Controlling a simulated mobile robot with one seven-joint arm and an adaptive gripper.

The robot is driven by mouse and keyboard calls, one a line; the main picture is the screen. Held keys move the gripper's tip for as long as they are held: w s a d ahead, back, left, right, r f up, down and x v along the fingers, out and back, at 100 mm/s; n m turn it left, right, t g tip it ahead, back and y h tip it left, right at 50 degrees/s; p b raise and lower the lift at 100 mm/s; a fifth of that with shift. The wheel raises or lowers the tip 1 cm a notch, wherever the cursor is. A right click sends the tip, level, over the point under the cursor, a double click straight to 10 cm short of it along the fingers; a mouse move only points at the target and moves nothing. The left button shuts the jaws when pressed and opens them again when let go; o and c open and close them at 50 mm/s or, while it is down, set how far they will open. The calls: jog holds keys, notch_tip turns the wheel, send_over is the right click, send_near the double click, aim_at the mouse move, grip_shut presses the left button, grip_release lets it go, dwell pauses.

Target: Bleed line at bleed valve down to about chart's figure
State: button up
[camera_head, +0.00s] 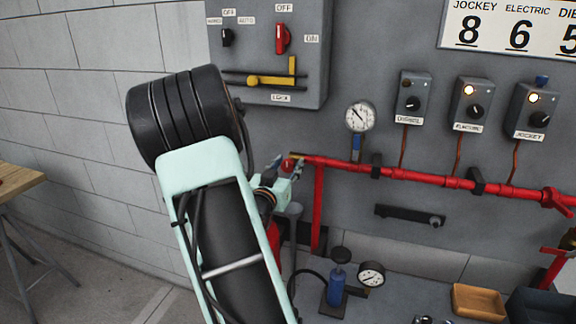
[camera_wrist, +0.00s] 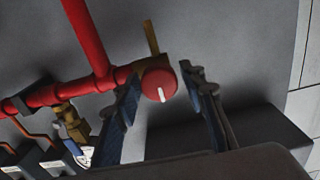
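The bleed valve's red round knob (camera_wrist: 159,85) with a white mark is at the end of the red pipe (camera_wrist: 92,45); brass sticks out beside it. My gripper (camera_wrist: 161,80) is open, its two blue-padded fingers on either side of the knob. The left finger looks close to the knob; a gap shows at the right finger. In the head view my gripper (camera_head: 289,172) is at the pipe's left end, partly hiding the valve. The line's pressure gauge (camera_head: 360,116) is on the wall; its reading is too small to tell. The chart (camera_head: 512,28) shows Jockey 8, Electric 6 and a partly cut-off 5.
Diesel (camera_head: 411,97), electric (camera_head: 471,104) and jockey (camera_head: 532,110) boxes hang above the pipe; the electric and jockey lamps glow. A switch panel (camera_head: 262,50) is above my arm. A blue hand pump (camera_head: 336,287) with a gauge (camera_head: 371,274) and a wooden tray (camera_head: 478,300) stand below.

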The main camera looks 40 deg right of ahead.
jog(key=c, duration=0.8)
jog(key=shift+c, duration=0.2)
jog(key=shift+n, duration=0.3)
jog(key=n, duration=0.3)
jog(key=shift+w+n+p, duration=0.1)
jog(key=shift+n+p, duration=0.4)
jog(key=shift+n, duration=1.2)
jog(key=o, duration=1.2)
jog(key=shift+c, duration=0.2)
jog(key=shift+a, duration=0.1)
